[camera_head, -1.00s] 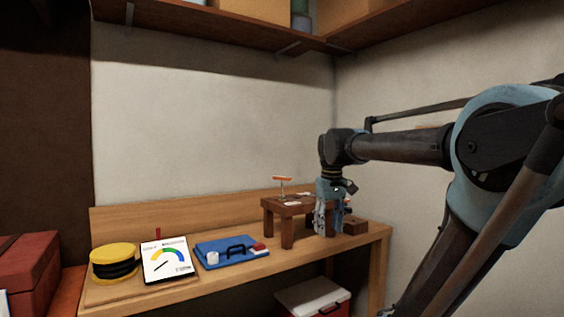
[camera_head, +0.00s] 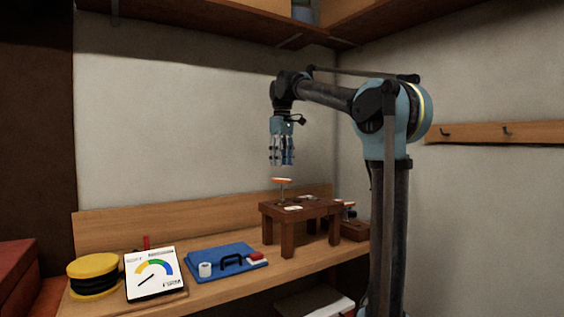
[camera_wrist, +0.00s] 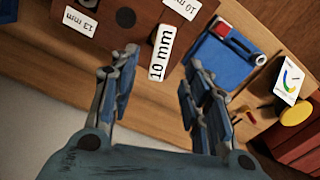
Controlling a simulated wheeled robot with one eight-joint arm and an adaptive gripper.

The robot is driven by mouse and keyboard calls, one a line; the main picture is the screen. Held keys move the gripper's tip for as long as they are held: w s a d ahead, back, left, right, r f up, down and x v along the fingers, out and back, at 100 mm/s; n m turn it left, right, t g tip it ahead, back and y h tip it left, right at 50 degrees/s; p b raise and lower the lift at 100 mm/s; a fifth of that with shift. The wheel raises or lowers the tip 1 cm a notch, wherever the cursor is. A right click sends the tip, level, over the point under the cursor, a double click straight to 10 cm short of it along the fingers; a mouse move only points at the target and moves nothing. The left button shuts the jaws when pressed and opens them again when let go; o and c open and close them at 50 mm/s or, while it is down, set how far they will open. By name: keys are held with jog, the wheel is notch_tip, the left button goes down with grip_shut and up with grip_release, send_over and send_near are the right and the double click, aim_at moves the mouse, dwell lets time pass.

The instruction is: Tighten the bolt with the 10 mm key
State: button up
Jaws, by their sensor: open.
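A key with an orange and white crossbar handle (camera_head: 283,181) stands upright at the brown wooden stand (camera_head: 275,208). In the wrist view its handle top reads "10 mm" (camera_wrist: 162,52). My gripper (camera_head: 282,164) is open and empty, pointing down just above this handle, apart from it. In the wrist view the handle shows between the fingertips of my gripper (camera_wrist: 163,60). Flat labels on the stand read "13 mm" (camera_wrist: 80,22) and "10 mm" (camera_wrist: 181,8), with a dark round hole (camera_wrist: 125,17) near them. I cannot make out the bolt.
A brown block (camera_head: 354,230) sits right of the stand. To the left on the bench are a blue case (camera_head: 222,262), a gauge card (camera_head: 152,275) and a yellow-black round object (camera_head: 93,275). The wall and a shelf (camera_head: 230,33) are behind and above.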

aim_at(282, 179)
jog(key=shift+f, duration=4.5)
jog(key=c, duration=1)
